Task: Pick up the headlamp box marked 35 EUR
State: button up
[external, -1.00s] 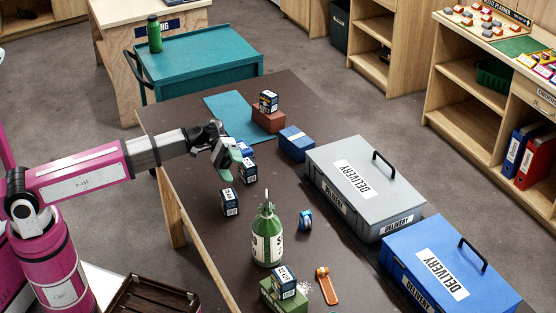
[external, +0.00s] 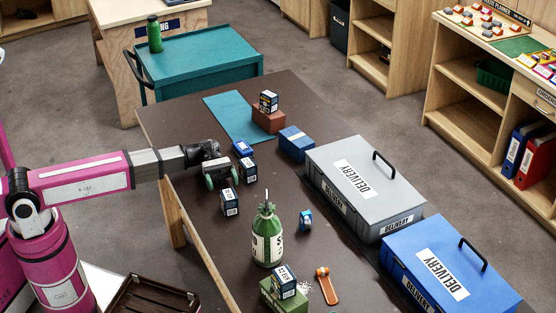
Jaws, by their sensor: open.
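Several small dark-blue boxes with white labels are on the brown table. One box (external: 230,202) stands in front of my gripper, and another box (external: 248,170) stands just right of it. A third box (external: 268,101) sits on a red-brown block, and a fourth box (external: 284,281) sits on a green block. The price marks are too small to read, so I cannot tell which is marked 35 EUR. My gripper (external: 222,179) is open, low over the table's left part, with its green-grey fingers close to the nearest boxes. I see nothing between the fingers.
A blue low box (external: 243,149) lies behind my gripper, and a larger blue box (external: 297,143) is to the right. A green bottle (external: 267,238), a blue tape-like roll (external: 306,221) and an orange tool (external: 326,286) stand or lie nearer. Grey (external: 400,215) and blue (external: 480,290) delivery cases line the right.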

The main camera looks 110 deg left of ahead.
aim_at(232, 203)
jog(key=x, duration=0.9)
jog(key=shift+d+r, duration=0.2)
jog(key=shift+d, duration=0.15)
jog(key=c, duration=1.1)
